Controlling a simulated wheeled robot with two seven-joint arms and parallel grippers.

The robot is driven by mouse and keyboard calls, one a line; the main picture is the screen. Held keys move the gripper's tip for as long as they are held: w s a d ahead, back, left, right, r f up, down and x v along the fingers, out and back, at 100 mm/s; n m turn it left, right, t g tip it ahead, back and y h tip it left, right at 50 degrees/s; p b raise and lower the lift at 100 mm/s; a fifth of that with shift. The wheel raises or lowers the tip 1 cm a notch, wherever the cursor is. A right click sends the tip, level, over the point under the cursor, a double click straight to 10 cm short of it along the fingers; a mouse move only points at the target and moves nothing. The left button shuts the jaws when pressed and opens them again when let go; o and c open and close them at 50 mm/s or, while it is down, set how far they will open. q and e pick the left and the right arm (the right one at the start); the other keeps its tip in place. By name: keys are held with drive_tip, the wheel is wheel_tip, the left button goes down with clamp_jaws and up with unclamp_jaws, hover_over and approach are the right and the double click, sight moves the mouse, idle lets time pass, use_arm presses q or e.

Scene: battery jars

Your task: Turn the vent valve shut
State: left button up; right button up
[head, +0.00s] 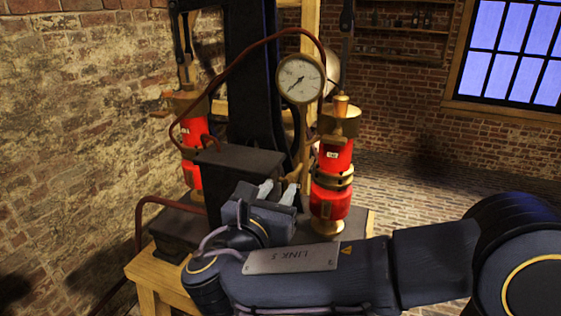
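Two red jars with brass fittings stand on the wooden bench, a left jar (192,150) and a right jar (333,165). The right jar has a brass cap and upright knob (341,106). A small brass handle (160,114) sticks out left of the left jar's top. I cannot tell which fitting is the vent valve. My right gripper (277,192) is in front of the dark box, left of the right jar's lower part. Its two grey fingers are apart with nothing visible between them. My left gripper is not in view.
A round pressure gauge (300,78) sits above, between the jars, with a dark red hose arching over it. A dark box (235,163) stands between the jars. My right forearm covers the front of the bench (150,277). Brick floor (420,190) is clear at right.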

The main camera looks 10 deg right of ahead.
sight(286, 179)
drive_tip(key=p+x, duration=0.1)
drive_tip(key=x, duration=0.6)
drive_tip(key=shift+w+d, duration=0.2)
drive_tip(key=shift+w, duration=0.05)
clamp_jaws()
